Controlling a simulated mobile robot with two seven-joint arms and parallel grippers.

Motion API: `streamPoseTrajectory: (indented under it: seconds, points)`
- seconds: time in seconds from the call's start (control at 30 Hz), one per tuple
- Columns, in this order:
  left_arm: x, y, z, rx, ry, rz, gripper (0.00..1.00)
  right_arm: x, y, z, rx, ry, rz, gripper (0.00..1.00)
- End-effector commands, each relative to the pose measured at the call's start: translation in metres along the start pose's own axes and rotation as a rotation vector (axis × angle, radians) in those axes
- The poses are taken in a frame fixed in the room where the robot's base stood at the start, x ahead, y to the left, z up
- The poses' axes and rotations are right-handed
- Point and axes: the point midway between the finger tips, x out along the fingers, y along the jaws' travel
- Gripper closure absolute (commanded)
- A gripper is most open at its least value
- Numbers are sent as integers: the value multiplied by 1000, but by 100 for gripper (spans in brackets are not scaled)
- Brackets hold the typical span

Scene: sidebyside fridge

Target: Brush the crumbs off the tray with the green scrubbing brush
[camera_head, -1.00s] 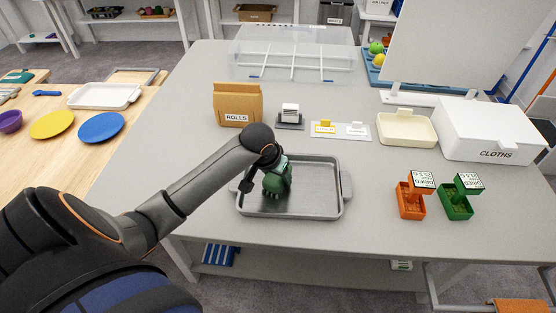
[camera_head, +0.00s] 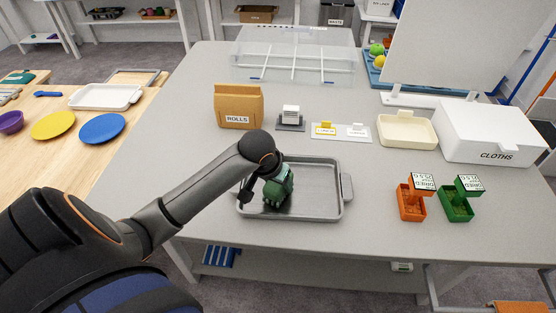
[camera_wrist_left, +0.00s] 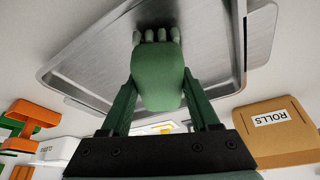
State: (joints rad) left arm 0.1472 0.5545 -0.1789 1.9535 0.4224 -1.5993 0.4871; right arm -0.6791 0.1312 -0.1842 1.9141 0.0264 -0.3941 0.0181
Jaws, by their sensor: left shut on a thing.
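The grey metal tray (camera_head: 318,190) lies on the grey table, with a handle at each short side. My left gripper (camera_head: 268,184) is over the left part of the tray. It is shut on the green scrubbing brush (camera_head: 279,187), whose bristles point down at the tray. In the left wrist view the brush (camera_wrist_left: 157,72) sits between the two green fingers, its pale bristle tufts at or very near the tray surface (camera_wrist_left: 85,62); I cannot tell whether they touch. No crumbs can be made out on the tray. My right gripper is not in view.
Behind the tray stand a brown ROLLS bag (camera_head: 238,106), small label stands and a cream dish (camera_head: 407,130). A white CLOTHS box (camera_head: 492,132) is at right. Orange (camera_head: 411,203) and green (camera_head: 456,204) holders stand right of the tray, with clear table between.

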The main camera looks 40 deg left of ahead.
Motion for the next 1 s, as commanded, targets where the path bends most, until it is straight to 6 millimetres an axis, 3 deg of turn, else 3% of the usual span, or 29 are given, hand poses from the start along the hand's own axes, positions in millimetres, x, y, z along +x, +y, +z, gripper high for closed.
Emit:
streamPoseTrajectory:
  seconds: [0.5, 1.0]
  points:
    - [-46, 0, -20, 0, 5, 0, 96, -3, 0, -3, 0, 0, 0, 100]
    - [-49, 0, -21, 0, 3, 0, 96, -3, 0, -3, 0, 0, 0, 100]
